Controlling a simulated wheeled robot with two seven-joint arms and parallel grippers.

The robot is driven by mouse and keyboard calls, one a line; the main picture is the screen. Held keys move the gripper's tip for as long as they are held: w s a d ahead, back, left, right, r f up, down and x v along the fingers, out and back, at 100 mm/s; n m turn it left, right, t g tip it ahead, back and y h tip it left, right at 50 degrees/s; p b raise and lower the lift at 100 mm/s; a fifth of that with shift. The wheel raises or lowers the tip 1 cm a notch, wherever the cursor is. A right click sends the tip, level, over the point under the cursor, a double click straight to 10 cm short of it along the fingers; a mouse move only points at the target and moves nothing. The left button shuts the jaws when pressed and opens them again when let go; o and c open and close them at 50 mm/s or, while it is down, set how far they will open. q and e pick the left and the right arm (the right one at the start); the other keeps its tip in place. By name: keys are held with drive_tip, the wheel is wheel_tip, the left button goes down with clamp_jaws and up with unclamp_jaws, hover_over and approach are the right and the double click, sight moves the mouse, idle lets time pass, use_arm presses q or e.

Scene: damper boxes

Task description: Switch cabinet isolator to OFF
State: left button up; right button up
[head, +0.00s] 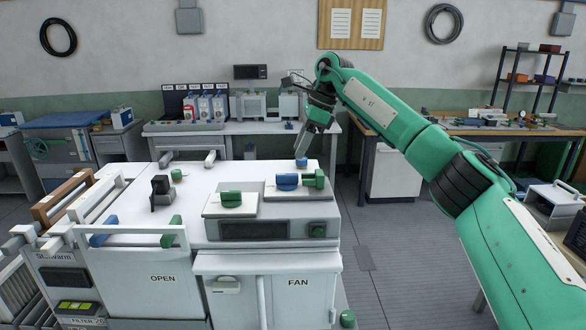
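The white cabinet (195,216) stands in front of me in the head view. A black upright handle (160,189) sits at the left of its top; it may be the isolator, but I can read no ON or OFF mark. My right gripper (301,152) hangs above the back right of the cabinet top, over a small blue knob (301,163), pointing down. It is apart from the black handle. Its fingers are too small and edge-on to tell open from shut, and I see nothing held. My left gripper is out of view.
Two raised plates on the cabinet carry a green knob (231,199), a blue knob (287,182) and a green valve-like part (315,179). A white rail (130,229) stands above the OPEN panel (150,278). Benches line the back; grey floor (400,260) is clear at right.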

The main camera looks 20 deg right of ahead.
drive_tip(key=v, duration=0.5)
drive_tip(key=shift+d+r, duration=0.1)
drive_tip(key=shift+r, duration=0.25)
drive_tip(key=shift+f, duration=0.1)
